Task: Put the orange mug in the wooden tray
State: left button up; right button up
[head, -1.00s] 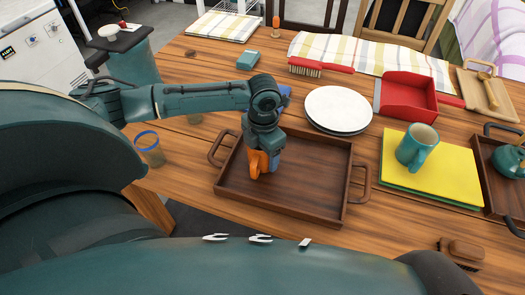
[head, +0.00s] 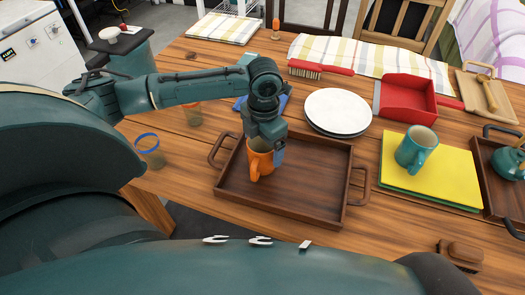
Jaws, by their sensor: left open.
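The orange mug (head: 258,164) is upright inside the wooden tray (head: 325,200), in its back left part. Its rim shows and its handle faces the front. My left gripper (head: 275,150) is open just above and behind the mug's right side. A blue finger shows beside the mug's rim; the other finger is hidden, so I cannot tell whether either touches the mug. My right gripper is not in view.
A white plate stack (head: 338,110) is behind the tray. A teal mug (head: 414,150) stands on a yellow board (head: 445,178) to the right. A blue-rimmed glass (head: 149,152) is at the left. The tray's middle and right are clear.

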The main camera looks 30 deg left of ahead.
pick_arm(q)
notch_tip(320, 180, up, 8)
jog(key=shift+d+f, duration=0.1)
jog(key=shift+f, duration=0.05)
dwell(0.6)
